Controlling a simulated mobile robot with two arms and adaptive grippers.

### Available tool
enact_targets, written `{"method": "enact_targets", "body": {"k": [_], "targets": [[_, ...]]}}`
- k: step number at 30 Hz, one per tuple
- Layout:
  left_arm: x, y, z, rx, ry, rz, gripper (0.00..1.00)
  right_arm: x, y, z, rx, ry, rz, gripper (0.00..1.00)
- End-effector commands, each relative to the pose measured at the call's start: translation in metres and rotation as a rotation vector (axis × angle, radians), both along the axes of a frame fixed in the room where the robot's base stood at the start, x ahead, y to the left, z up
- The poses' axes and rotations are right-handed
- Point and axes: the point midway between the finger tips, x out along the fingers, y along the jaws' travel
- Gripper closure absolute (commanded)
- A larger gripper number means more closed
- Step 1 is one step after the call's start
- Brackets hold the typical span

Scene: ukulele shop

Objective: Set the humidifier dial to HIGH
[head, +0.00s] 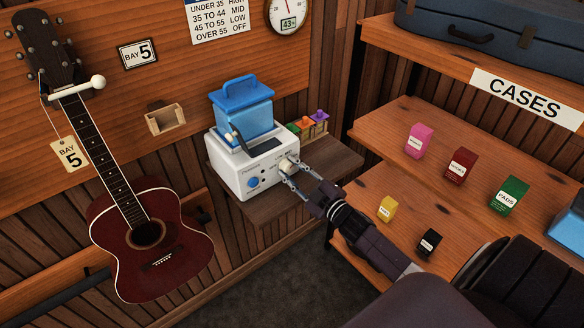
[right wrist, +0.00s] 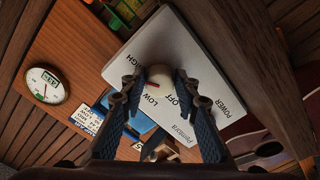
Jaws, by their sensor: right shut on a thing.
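The humidifier has a white base (head: 238,172) and a blue tank (head: 243,112); it stands on a small wooden wall shelf. Its cream dial (head: 286,164) is on the front right of the base. My right gripper (head: 290,173) is shut on the dial, its fingers on opposite sides. In the right wrist view the dial (right wrist: 158,74) sits between the fingertips (right wrist: 157,88). A red mark on it points roughly at LOW. HIGH, OFF and POWER labels show around it; other labels may be hidden by the fingers. My left gripper is not in view.
A round gauge (head: 288,12) reads 43. A wall chart (head: 219,14) lists 35 to 44 as MID. Small coloured items (head: 309,126) stand behind the humidifier. A red guitar (head: 150,240) hangs left. Shelves with small boxes (head: 420,140) stand right, close to my arm.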

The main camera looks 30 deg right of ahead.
Motion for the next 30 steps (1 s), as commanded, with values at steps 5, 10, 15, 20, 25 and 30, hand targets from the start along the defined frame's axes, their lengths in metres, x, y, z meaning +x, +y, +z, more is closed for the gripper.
{"method": "enact_targets", "body": {"k": [5, 10, 15, 20, 25, 30], "targets": [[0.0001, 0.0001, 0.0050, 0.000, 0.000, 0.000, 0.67, -0.0002, 0.0003, -0.0003, 0.121, 0.011, 0.000, 0.96], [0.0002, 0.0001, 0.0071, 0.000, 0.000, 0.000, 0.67, -0.0003, 0.0007, -0.0008, 0.202, 0.017, 0.000, 0.96], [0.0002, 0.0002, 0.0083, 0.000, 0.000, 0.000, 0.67, -0.0002, 0.0005, -0.0015, 0.249, 0.022, -0.001, 0.96], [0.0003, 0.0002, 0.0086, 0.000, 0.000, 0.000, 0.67, -0.0003, 0.0005, -0.0018, 0.267, 0.023, -0.001, 0.96], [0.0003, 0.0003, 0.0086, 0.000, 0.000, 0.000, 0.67, -0.0003, 0.0006, -0.0018, 0.271, 0.023, -0.001, 0.96], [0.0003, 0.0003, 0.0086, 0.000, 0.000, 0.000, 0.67, -0.0003, 0.0006, -0.0019, 0.271, 0.023, -0.001, 0.96]]}}
